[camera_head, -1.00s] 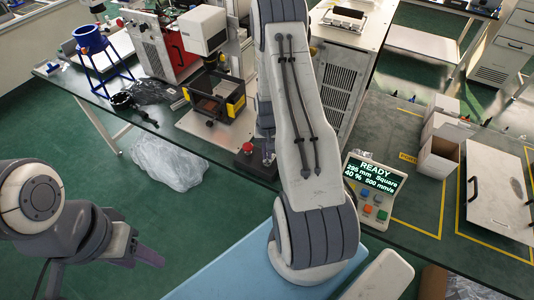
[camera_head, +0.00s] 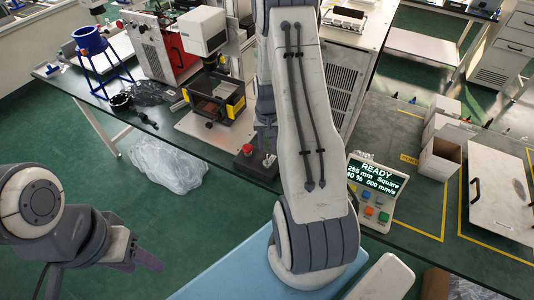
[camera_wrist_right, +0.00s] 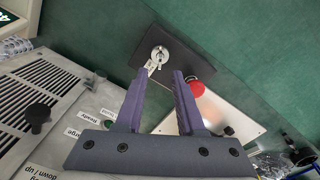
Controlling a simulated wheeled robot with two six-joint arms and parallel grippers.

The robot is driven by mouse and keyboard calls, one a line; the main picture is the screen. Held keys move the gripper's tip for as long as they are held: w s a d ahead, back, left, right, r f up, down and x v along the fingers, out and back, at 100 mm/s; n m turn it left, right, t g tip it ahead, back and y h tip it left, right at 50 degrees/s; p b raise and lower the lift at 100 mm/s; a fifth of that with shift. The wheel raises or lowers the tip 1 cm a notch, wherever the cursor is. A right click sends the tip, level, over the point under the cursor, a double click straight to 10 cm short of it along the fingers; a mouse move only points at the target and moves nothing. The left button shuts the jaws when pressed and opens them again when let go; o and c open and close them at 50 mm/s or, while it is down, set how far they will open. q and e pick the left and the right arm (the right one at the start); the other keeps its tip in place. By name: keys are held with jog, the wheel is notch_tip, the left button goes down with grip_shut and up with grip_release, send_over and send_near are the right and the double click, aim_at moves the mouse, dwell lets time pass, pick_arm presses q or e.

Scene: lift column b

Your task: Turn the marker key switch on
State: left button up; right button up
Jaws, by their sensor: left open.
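The marker's dark control box (camera_head: 244,168) stands at the table's front edge, with a red button (camera_head: 247,149) and a key switch (camera_head: 269,160) on top. In the right wrist view the silver key switch (camera_wrist_right: 159,53) has a key with a pale tag, and the red button (camera_wrist_right: 197,88) is beside it. My right gripper (camera_wrist_right: 159,74) is open and empty, its fingertips just short of the key switch. In the head view my right gripper (camera_head: 266,137) is partly hidden by my right arm. My left gripper (camera_head: 148,258) is open and empty, far left of the box.
The white marker machine (camera_head: 203,30) and a yellow-black frame (camera_head: 215,95) stand behind the box. A display panel (camera_head: 374,185) reading READY sits to the right. A wrapped plastic bag (camera_head: 168,165) is on the floor at left. Open cartons (camera_head: 440,157) stand further right.

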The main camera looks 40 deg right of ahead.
notch_tip(320, 180, up, 5)
jog(key=shift+f+b, duration=0.1)
jog(key=shift+b, duration=0.2)
dwell(0.4)
jog(key=s+a+r+n, duration=0.2)
jog(key=a+r+n, duration=0.25)
jog(key=a, duration=0.75)
jog(key=s+a+r+n, duration=0.25)
jog(key=a+r, duration=0.35)
jog(key=a, duration=0.5)
jog(key=s+a+r+n, duration=0.2)
jog(key=s+a+n, duration=0.2)
jog(key=s, duration=0.4)
jog(key=s+a+r+n+y, duration=0.1)
jog(key=s+a+r+n, duration=0.2)
jog(key=s+a, duration=0.3)
jog(key=shift+s+a+n, duration=0.4)
jog(key=shift+s+n, duration=0.1)
jog(key=shift+s, duration=0.7)
jog(key=shift+a, duration=0.1)
